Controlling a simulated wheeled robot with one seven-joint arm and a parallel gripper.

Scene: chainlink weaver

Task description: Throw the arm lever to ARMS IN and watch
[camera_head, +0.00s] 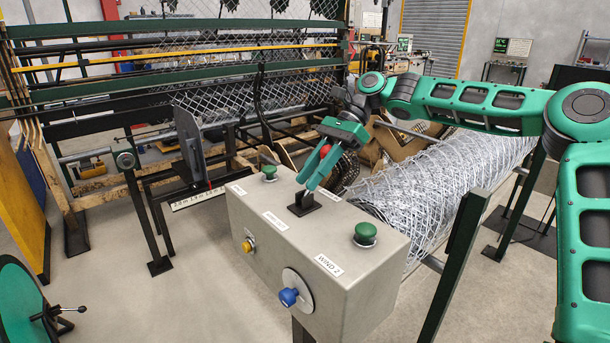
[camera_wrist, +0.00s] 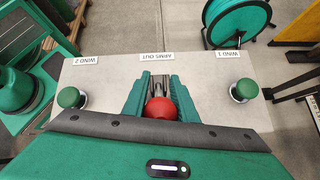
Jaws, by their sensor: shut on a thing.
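The arm lever shows as a red ball knob (camera_head: 325,151) above a dark base (camera_head: 303,205) on top of a grey control box (camera_head: 335,262). My gripper (camera_head: 318,170) is shut on the lever, its green fingers on either side of the knob. In the wrist view, the red knob (camera_wrist: 161,110) sits between the two fingers (camera_wrist: 160,100). An upside-down ARMS OUT label (camera_wrist: 157,57) lies on the box beyond the lever. No ARMS IN label is readable. The fingers hide much of the lever shaft.
Green buttons (camera_head: 366,233) (camera_head: 269,172) flank the lever on the box top. A blue knob (camera_head: 289,297) and a yellow button (camera_head: 247,246) are on its front face. A chain-link roll (camera_head: 450,170) lies behind the box. The weaving frame (camera_head: 170,60) stands at back left.

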